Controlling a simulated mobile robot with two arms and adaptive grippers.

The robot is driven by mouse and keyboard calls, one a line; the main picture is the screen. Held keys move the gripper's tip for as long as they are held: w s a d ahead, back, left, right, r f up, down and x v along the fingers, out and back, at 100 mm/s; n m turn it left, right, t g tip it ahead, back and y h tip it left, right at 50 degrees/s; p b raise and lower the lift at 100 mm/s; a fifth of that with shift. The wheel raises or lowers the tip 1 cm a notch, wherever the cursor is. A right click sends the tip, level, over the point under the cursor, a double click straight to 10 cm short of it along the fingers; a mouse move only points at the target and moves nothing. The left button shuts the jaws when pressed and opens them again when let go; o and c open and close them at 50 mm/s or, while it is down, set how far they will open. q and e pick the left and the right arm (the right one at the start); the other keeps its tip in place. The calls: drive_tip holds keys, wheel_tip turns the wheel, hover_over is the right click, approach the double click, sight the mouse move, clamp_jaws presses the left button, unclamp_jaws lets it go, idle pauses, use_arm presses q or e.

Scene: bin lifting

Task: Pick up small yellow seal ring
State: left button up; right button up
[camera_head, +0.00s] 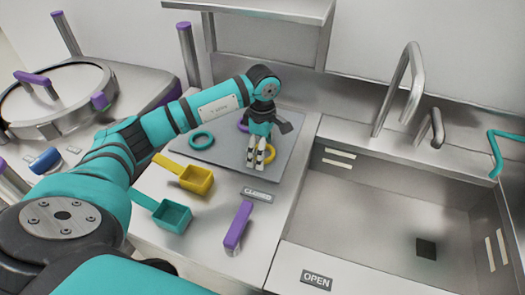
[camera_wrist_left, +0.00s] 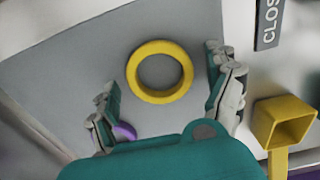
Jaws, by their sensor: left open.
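A yellow seal ring (camera_head: 271,152) lies flat on a grey mat (camera_head: 289,140) on the counter. In the head view it is partly hidden by the fingers of my left gripper (camera_head: 257,164). In the left wrist view the whole yellow ring (camera_wrist_left: 133,72) shows, with the grey mat inside its hole. There my left gripper (camera_wrist_left: 162,80) is open and empty, one finger to each side of the ring and apart from it in the picture. Its height above the ring is hard to tell. My right gripper is not in view.
A teal ring (camera_head: 192,141) and a partly hidden purple ring (camera_head: 242,125) lie on the mat. A yellow scoop (camera_head: 197,181), a teal scoop (camera_head: 172,217) and a purple handle (camera_head: 238,226) are nearer. A sink (camera_head: 380,225) is at right, a round lidded vessel (camera_head: 60,92) at left.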

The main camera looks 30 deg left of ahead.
use_arm(q)
drive_tip(key=shift+c, duration=0.3)
drive_tip(key=c, duration=1)
